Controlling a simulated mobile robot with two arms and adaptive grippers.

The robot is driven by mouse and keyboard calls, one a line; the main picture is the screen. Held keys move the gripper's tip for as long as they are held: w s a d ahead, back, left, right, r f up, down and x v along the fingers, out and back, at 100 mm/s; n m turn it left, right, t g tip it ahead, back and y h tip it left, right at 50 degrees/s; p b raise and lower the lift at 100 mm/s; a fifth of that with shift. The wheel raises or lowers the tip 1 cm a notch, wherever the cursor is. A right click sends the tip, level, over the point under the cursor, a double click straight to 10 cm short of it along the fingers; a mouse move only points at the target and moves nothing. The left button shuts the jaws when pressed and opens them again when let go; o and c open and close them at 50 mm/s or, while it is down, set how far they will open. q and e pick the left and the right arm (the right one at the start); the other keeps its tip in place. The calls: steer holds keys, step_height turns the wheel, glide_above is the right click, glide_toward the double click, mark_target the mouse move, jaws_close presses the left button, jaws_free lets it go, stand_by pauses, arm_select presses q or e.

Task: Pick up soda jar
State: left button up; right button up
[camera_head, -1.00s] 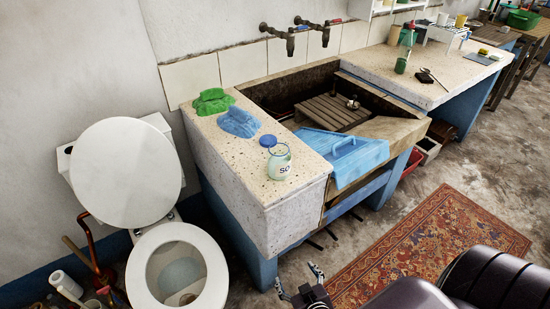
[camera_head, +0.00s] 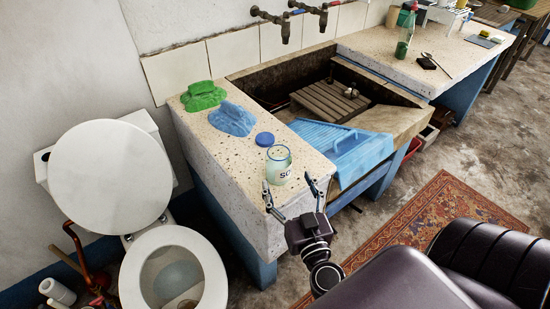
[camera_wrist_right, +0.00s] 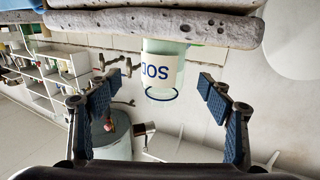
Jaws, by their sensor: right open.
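The soda jar (camera_head: 279,165) is pale glass with a white label. It stands upright and open on the near end of the speckled stone ledge (camera_head: 235,165). Its blue lid (camera_head: 264,139) lies just behind it on the ledge. My right gripper (camera_head: 289,187) is open at the near edge, its fingers pointing toward the jar. In the right wrist view, which is upside down, the jar (camera_wrist_right: 161,72) lies ahead between the spread fingers (camera_wrist_right: 155,95), and I see no contact. My left gripper is not in view.
A green cloth (camera_head: 203,96) and a blue cloth (camera_head: 232,118) lie farther back on the ledge. A blue washboard (camera_head: 350,152) leans over the trough to the right. A toilet (camera_head: 172,275) stands at left. A patterned rug (camera_head: 420,215) lies on the floor.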

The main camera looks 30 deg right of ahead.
mark_target(283, 173)
steer(key=shift+w+d+r, duration=0.1)
steer(key=shift+w+r, duration=0.1)
steer(key=shift+w, duration=0.2)
steer(key=shift+w+d+p, duration=0.1)
steer(key=shift+w+p, duration=0.2)
steer(key=shift+p, duration=0.2)
steer(key=p+x, duration=0.2)
steer(key=x, duration=0.1)
steer(key=shift+r, duration=0.1)
steer(key=shift+w+d+f+p, duration=0.15)
steer(key=shift+w+p, duration=0.15)
steer(key=shift+w, duration=0.4)
steer(key=shift+w+d+f+p, duration=0.1)
steer(key=shift+w+p, duration=0.2)
steer(key=shift+w, duration=0.35)
steer(key=c, duration=1.2)
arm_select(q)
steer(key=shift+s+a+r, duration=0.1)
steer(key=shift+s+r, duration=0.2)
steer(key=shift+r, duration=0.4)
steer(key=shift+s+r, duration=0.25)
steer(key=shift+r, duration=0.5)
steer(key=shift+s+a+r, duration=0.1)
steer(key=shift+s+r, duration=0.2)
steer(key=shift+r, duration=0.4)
arm_select(e)
steer(key=c, duration=0.5)
steer(key=shift+r, duration=0.1)
